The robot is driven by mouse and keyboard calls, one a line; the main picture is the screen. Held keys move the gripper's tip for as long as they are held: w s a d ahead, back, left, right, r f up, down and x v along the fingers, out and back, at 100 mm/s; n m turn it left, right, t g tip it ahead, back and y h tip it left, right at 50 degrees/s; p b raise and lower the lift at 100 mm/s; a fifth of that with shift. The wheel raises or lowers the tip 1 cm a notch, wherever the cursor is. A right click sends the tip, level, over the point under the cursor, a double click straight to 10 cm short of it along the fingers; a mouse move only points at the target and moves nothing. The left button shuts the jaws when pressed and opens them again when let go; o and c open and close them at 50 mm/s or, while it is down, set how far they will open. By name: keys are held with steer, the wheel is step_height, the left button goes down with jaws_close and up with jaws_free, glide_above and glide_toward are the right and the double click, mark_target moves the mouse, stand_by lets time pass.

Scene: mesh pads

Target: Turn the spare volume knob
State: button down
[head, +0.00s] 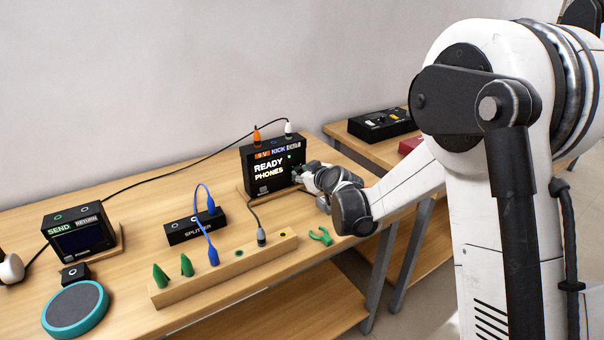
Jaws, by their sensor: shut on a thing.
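The black box (260,180) with the lit words "READY" and "PHONES" stands at the back of the bench, on a small wooden base. My gripper (301,174) reaches in from the right, with its fingers at the right part of this box's front face. It is shut on a small knob there. The fingers hide most of the knob, so its turn cannot be read. A small green light shows on the box just above the fingers.
A wooden rail (225,270) with green, blue and grey plugs runs along the bench front. A green clip (321,237) lies close below my arm. The splitter box (197,226), send/return box (80,236) and round teal pad (75,309) are left. A second table (350,148) stands behind.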

steer(key=shift+w+d+m+g+y+b, duration=0.15)
steer(key=shift+m+g+y+b, duration=0.4)
steer(key=shift+m, duration=0.65)
steer(key=m+g+y+b, duration=0.1)
steer(key=m+y, duration=0.1)
steer(key=m, duration=0.1)
steer(key=shift+d+f+b, duration=0.1)
steer(key=shift+b, duration=0.2)
steer(key=m+y+b, duration=0.1)
steer(key=m+y, duration=0.1)
steer(key=m, duration=0.1)
steer(key=shift+d+f+g+b, duration=0.15)
steer(key=shift+g+b, duration=0.1)
steer(key=shift+b, duration=0.15)
steer(key=shift+w+m+y+b, duration=0.1)
steer(key=shift+m+y+b, duration=0.8)
steer(key=shift+m, duration=0.6)
steer(key=c, duration=1.5)
jaws_free()
steer(key=shift+c, duration=0.2)
